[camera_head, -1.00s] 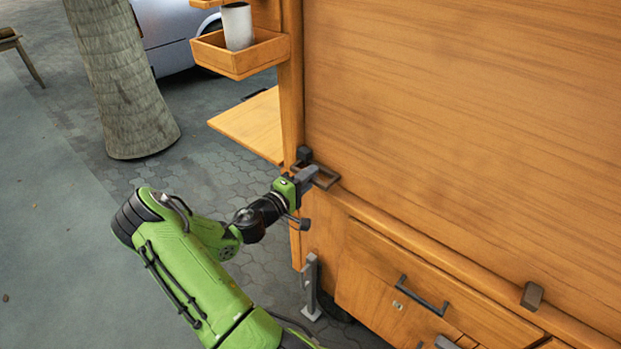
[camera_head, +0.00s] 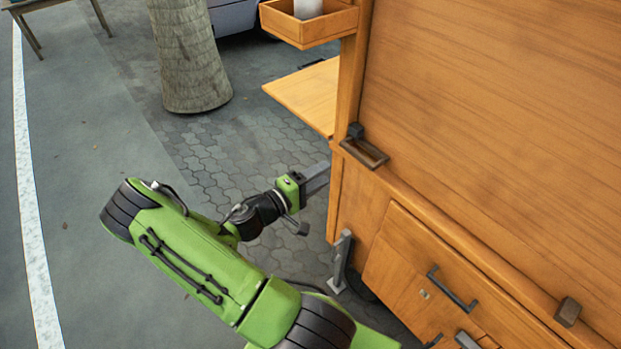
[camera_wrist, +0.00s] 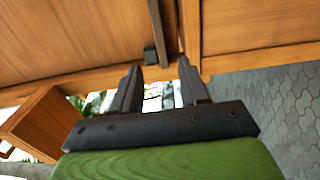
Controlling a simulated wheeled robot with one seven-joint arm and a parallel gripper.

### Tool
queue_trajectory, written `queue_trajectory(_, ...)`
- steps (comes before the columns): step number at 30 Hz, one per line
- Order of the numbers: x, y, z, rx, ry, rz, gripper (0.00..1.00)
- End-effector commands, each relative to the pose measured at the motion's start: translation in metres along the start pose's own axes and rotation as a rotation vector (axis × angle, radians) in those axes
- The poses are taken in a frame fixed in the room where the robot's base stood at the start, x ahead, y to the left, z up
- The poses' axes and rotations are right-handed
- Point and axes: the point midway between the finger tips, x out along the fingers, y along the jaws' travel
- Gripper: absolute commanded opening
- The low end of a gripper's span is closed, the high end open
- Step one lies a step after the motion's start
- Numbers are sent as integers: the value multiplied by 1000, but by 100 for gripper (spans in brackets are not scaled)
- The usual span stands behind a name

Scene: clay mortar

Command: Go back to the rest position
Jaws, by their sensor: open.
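My green arm reaches across the lower left of the head view. My gripper (camera_head: 318,178) is just left of the wooden cart (camera_head: 362,205), near its front left corner and a little below the latch. In the wrist view my gripper's two dark fingers (camera_wrist: 160,88) stand apart with nothing between them. The dark rectangular latch (camera_head: 364,152) sits on the ledge at the cart's corner, and my gripper is apart from it. The large wooden panel (camera_head: 490,130) of the cart is upright above the ledge.
A wooden side shelf (camera_head: 305,95) and a small box holding a white cup (camera_head: 308,8) stick out from the cart's left side. A tree trunk (camera_head: 188,60) stands behind. Drawers with dark handles (camera_head: 452,290) are below the panel. Open paving (camera_head: 90,200) lies to the left.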

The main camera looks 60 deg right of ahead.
Motion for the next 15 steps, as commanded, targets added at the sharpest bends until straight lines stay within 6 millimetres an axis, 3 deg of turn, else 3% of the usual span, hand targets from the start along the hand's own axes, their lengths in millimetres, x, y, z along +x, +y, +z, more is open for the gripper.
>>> queue_trajectory(3, -21, 1, -1, 1, 4, -1, 44)
queue_trajectory(6, -30, 0, 0, 1, 2, -1, 44)
queue_trajectory(15, -31, 0, 0, 1, -1, -1, 44)
